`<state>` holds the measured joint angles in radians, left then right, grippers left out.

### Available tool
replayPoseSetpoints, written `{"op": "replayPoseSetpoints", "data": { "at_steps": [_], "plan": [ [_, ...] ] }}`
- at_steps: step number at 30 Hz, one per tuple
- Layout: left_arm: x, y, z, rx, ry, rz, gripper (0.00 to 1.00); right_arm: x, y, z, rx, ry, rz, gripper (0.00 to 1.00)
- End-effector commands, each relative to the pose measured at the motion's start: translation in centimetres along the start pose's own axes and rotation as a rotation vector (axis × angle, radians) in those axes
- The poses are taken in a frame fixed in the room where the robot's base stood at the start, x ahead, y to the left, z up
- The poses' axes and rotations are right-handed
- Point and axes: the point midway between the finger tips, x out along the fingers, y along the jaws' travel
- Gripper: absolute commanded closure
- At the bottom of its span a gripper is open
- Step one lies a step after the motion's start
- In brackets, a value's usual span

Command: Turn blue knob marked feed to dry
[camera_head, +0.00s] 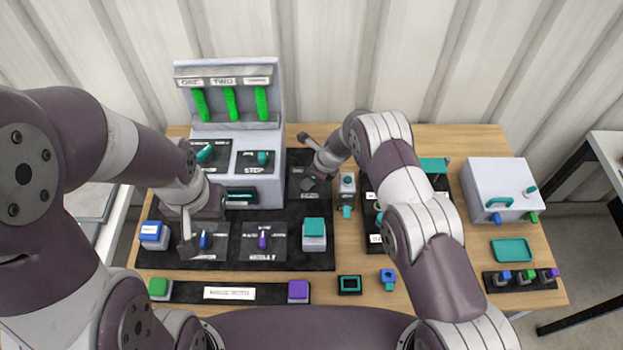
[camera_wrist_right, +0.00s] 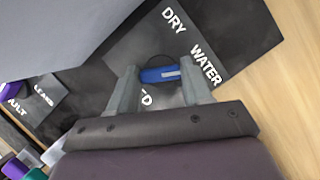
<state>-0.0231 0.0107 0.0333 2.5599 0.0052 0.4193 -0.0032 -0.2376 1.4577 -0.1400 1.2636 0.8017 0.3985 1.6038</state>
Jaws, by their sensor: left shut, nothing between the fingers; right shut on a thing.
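The blue feed knob (camera_wrist_right: 158,75) sits on a grey plate (camera_wrist_right: 135,45) in the right wrist view. The words DRY and WATER are printed beside it, and a partly covered label ends in D. A pale mark on the knob lies on its right part, toward WATER. My right gripper (camera_wrist_right: 158,70) is shut on the knob, one finger at each end. In the head view my right gripper (camera_head: 310,183) reaches down over that plate and hides the knob. My left gripper (camera_head: 188,248) is shut and empty, beside another blue knob (camera_head: 205,241) at the front left.
A grey panel with green levers (camera_head: 231,103) stands at the back left. A purple knob (camera_head: 263,239), a teal-topped block (camera_head: 314,232) and a small grey post (camera_head: 347,185) are close by. A white box (camera_head: 500,180) stands at the right.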

Motion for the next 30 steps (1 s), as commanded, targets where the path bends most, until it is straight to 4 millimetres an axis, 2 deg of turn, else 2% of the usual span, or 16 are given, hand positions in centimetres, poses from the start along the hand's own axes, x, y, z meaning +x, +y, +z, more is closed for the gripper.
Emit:
{"op": "replayPoseSetpoints", "data": {
  "at_steps": [1,15,21,30],
  "plan": [
    [1.2,0.0,0.1,0.0,0.0,0.0,1.0,0.6,-0.1,-0.1,-0.026,-0.003,0.009,0.81],
    [7.9,0.0,0.9,0.0,0.0,0.0,1.0,0.6,-0.4,-0.1,-0.392,-0.002,0.158,0.81],
    [8.9,0.0,1.1,0.0,0.0,0.0,1.0,0.2,-0.4,0.1,-0.522,-0.001,0.213,0.81],
    [8.8,0.0,1.0,0.0,0.0,0.0,1.0,0.0,-0.4,0.2,-0.642,-0.001,0.263,0.82]
  ]
}}
